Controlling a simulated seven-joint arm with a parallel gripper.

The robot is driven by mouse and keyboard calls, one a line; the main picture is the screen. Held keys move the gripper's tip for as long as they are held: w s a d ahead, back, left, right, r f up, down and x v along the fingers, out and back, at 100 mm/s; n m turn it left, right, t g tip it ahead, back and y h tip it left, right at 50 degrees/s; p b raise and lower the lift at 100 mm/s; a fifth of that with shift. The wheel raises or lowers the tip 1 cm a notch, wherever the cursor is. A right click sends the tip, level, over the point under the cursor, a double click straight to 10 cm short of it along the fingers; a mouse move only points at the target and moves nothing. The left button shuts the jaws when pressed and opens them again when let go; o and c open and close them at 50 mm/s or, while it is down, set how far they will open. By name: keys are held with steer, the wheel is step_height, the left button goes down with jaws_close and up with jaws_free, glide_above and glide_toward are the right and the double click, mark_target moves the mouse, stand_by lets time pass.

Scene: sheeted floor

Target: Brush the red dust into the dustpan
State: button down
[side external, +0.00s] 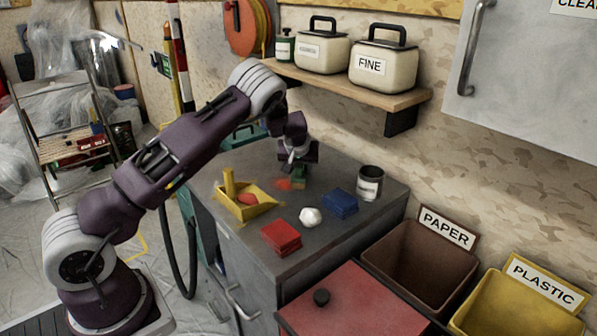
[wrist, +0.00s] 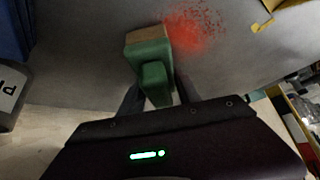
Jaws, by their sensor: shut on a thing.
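A green brush (side external: 299,172) with a tan bristle end is in my gripper (side external: 298,164) over the grey cabinet top. In the wrist view, the fingers of my gripper (wrist: 155,92) are shut on the green brush (wrist: 150,58). The red dust (side external: 283,184) lies on the top, just left of the brush; it also shows as a speckled patch in the wrist view (wrist: 194,30). The yellow dustpan (side external: 263,207) sits left of the dust, with a reddish patch inside it. Only a yellow edge of the dustpan (wrist: 262,25) shows in the wrist view.
A red stack (side external: 281,238), a crumpled white ball (side external: 310,217), a blue stack (side external: 341,202) and a grey can (side external: 369,183) stand on the cabinet top. Brown and yellow bins are at right. A shelf with canisters (side external: 383,65) is on the wall behind.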

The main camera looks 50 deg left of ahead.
steer(key=shift+s+a, duration=0.2)
steer(key=shift+a, duration=0.1)
steer(key=shift+s, duration=3.8)
steer(key=shift+a, duration=0.8)
steer(key=shift+w, duration=3.8)
steer(key=shift+w+r, duration=0.15)
steer(key=shift+w, duration=0.05)
steer(key=shift+r, duration=3.85)
